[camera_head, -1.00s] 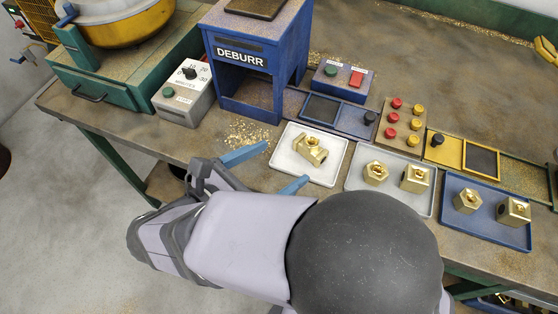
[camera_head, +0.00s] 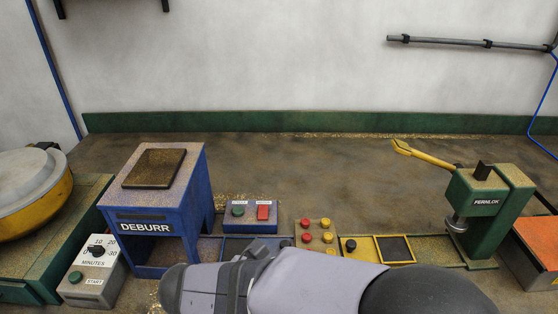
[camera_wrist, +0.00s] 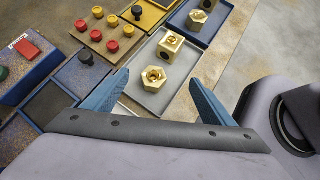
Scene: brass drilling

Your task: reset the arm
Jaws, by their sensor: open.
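My gripper (camera_wrist: 158,98) is open in the wrist view, its two blue fingers wide apart with nothing held between them. Beyond and below the fingers stands a grey tray (camera_wrist: 138,97) with a brass hex fitting (camera_wrist: 154,77) and a brass block fitting (camera_wrist: 171,43). The head view shows my grey arm across the bottom centre, and my fingers are out of sight there.
A blue DEBURR stand (camera_head: 196,195), a timer box (camera_head: 92,268), a button box (camera_head: 250,215) and a board of red and yellow knobs (camera_head: 316,236) line the bench. A green FERMLOK press (camera_head: 488,205) with a yellow lever stands right. The bench behind is largely clear. A blue tray (camera_wrist: 203,35) holds more brass fittings.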

